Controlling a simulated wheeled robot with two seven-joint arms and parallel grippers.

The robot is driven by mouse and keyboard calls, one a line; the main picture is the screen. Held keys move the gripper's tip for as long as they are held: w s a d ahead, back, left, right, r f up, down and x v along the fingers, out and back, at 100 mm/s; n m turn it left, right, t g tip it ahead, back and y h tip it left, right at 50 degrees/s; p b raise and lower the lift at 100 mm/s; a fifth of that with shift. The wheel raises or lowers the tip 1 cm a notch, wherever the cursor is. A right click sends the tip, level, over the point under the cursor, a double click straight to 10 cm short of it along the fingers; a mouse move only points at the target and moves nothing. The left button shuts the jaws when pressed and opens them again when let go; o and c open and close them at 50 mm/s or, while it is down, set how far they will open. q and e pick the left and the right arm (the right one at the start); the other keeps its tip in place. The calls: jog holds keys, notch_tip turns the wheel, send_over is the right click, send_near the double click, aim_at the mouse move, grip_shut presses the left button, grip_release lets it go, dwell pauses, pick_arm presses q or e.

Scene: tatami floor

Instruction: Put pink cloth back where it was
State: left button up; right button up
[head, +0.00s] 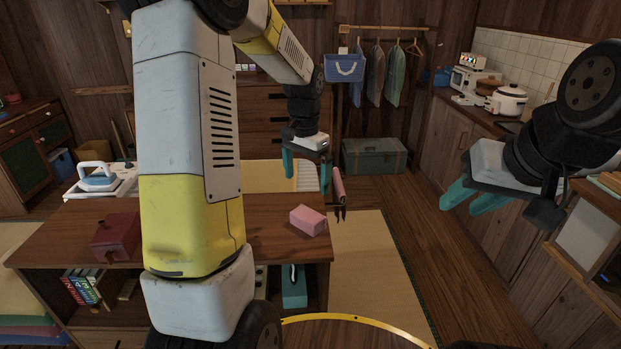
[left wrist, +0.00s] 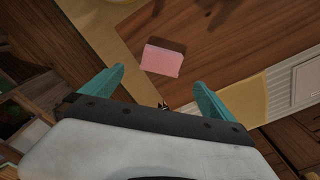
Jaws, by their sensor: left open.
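A pink folded, block-like piece (head: 308,220), which looks like the cloth, lies on the brown table (head: 280,243) near its right edge. In the left wrist view the pink piece (left wrist: 162,60) lies on the wood beyond my fingertips, roughly between them. My left gripper (head: 307,174) is open and empty, pointing down above the table's far right part, behind the pink piece and apart from it. Its teal fingers also show spread in the left wrist view (left wrist: 158,78). My right gripper (head: 460,208) hangs at the right, its fingers apart and empty, away from the table.
A pinkish rolled thing (head: 338,184) with dark prongs stands by the table's right edge. A dark red box (head: 116,237) sits at the table's left. A blue basket (head: 344,67) and garments hang at the back. The floor right of the table is clear.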

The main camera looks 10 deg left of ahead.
pick_arm(q)
jog(key=s+r+n+t, duration=0.1)
jog(key=s+r+t, duration=0.1)
jog(key=s+r, duration=0.2)
jog(key=s+d+r+n+t+h, duration=0.1)
jog(key=s+r, duration=0.3)
jog(key=s, duration=0.7)
jog(key=s+d+r+n+t+h, duration=0.1)
jog(key=s+r+n+t, duration=0.1)
jog(key=s+r, duration=0.3)
jog(key=s, duration=0.3)
jog(key=shift+n+t, duration=0.4)
jog(key=shift+r, duration=0.1)
